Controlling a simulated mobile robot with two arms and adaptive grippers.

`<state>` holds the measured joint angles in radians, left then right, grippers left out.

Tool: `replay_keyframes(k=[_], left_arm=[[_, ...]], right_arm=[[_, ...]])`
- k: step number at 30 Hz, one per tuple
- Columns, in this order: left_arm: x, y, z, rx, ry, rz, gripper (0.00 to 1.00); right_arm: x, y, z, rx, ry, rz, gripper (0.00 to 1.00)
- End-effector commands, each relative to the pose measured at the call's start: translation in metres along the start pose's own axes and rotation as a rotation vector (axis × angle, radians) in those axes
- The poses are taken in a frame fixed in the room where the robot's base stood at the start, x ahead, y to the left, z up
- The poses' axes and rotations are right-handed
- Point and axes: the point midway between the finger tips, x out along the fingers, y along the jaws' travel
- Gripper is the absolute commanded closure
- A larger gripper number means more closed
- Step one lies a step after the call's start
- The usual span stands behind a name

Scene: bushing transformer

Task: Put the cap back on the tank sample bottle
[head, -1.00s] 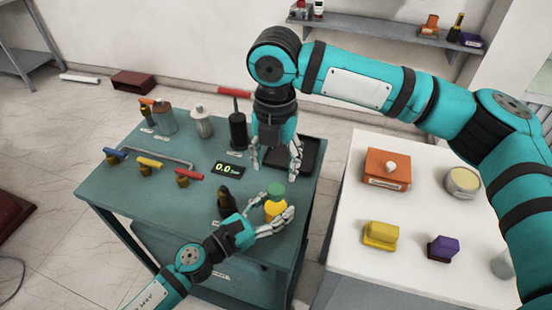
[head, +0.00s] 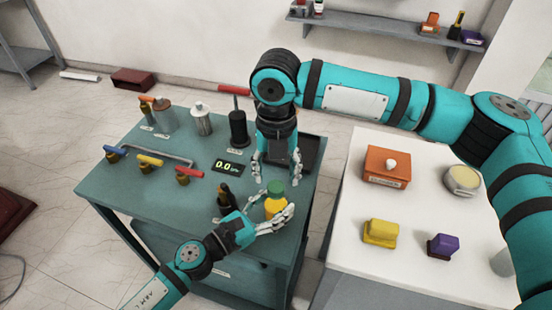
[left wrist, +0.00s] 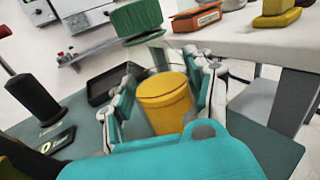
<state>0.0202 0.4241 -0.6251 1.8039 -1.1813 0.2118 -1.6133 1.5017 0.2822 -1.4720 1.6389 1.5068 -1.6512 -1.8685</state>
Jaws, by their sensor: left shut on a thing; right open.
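The sample bottle (head: 275,208) stands upright with yellow contents at the front right of the teal table. It also shows in the left wrist view (left wrist: 163,103), between the fingers. A green cap (head: 275,187) is at its top; in the left wrist view the green cap (left wrist: 137,18) sits over a pale, clear neck. I cannot tell how fully it is seated. My left gripper (head: 281,214) is shut around the bottle's body from the left. My right gripper (head: 277,176) is open and points down, its fingertips just behind and above the cap, apart from it in the picture.
A black tray (head: 308,153) lies behind the right gripper. A dark bottle (head: 224,200) stands left of the sample bottle, near a display (head: 228,167) and several valves. A white table (head: 340,235) with an orange box (head: 386,167) is to the right.

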Motion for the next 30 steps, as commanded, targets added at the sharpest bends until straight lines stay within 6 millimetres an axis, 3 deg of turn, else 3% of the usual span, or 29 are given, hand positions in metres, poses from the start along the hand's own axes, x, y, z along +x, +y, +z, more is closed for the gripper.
replay_keyframes(k=[3,9,20,30], left_arm=[[0.000,0.000,0.000,0.000,0.000,0.000,1.00],[0.000,0.000,0.000,0.000,0.000,0.000,1.00],[0.000,0.000,0.000,0.000,0.000,0.000,1.00],[0.000,0.000,0.000,0.000,0.000,0.000,1.00]], right_arm=[[0.019,-0.001,-0.001,0.000,0.003,-0.001,0.47],[0.038,0.000,0.000,0.001,0.002,-0.001,0.47],[0.042,0.000,0.000,0.001,0.000,0.000,0.47],[0.042,0.000,0.000,0.001,0.000,0.000,0.91]])
